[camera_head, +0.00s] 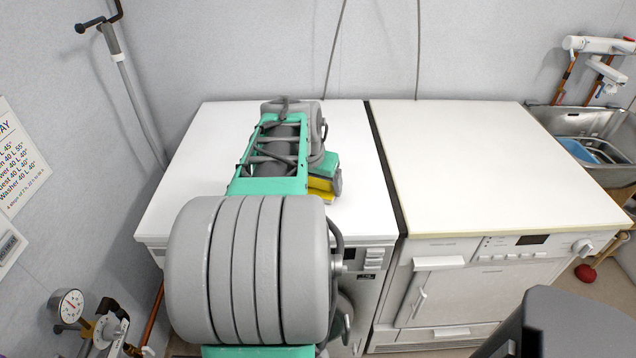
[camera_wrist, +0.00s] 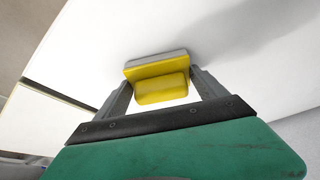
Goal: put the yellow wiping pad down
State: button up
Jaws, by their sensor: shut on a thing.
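The yellow wiping pad (camera_wrist: 160,82) is a yellow block with a grey layer along its far side. In the wrist view it sits between the two fingers of my gripper (camera_wrist: 162,92), which is shut on it. In the head view the pad (camera_head: 321,185) shows only partly, beside my green and grey arm. It is over the white top of the left machine (camera_head: 360,190). I cannot tell whether the pad touches that surface. The gripper's fingers are mostly hidden by the arm in the head view.
A second white machine (camera_head: 480,150) stands to the right, with a dark gap (camera_head: 386,165) between the two tops. Its top is clear. A metal sink (camera_head: 613,125) holding a blue item is at the far right. A wall with a pipe (camera_head: 130,85) bounds the left.

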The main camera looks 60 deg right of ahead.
jog(key=o, duration=1.2)
jog(key=shift+f, duration=0.1)
jog(key=shift+o, duration=0.2)
jog(key=shift+r, duration=0.35)
jog(key=p+v, duration=0.1)
jog(key=v, duration=1)
jog(key=shift+a+r, duration=0.15)
jog(key=shift+r, duration=0.15)
